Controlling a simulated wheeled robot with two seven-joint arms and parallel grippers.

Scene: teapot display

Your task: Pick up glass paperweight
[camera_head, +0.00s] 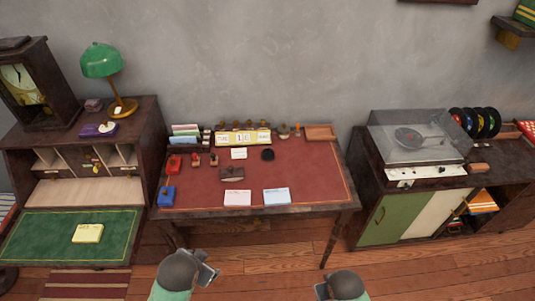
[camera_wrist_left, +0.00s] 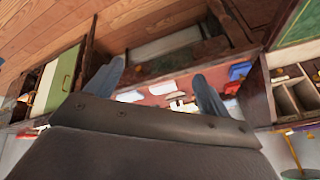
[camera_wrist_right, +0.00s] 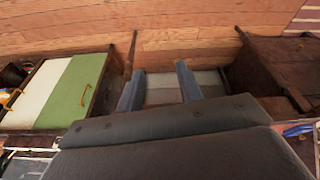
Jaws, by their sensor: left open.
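I cannot make out a glass paperweight for certain. A small dark rounded object (camera_head: 268,154) sits on the red desk top (camera_head: 300,174), right of a white card, and may be it. My left gripper (camera_head: 208,272) is in front of the desk's near edge, well short of these objects. Its fingers stand apart and empty in the left wrist view (camera_wrist_left: 157,85). My right gripper (camera_head: 321,291) is low at the bottom of the head view, also in front of the desk. Its fingers stand apart and empty in the right wrist view (camera_wrist_right: 157,84).
The desk holds card stacks (camera_head: 237,198), stamps, a blue box (camera_head: 166,196), a calendar block (camera_head: 243,138) and a wooden tray (camera_head: 320,132). A bureau with a green lamp (camera_head: 101,60) stands left; a record player (camera_head: 412,138) stands right. Open floor lies in front.

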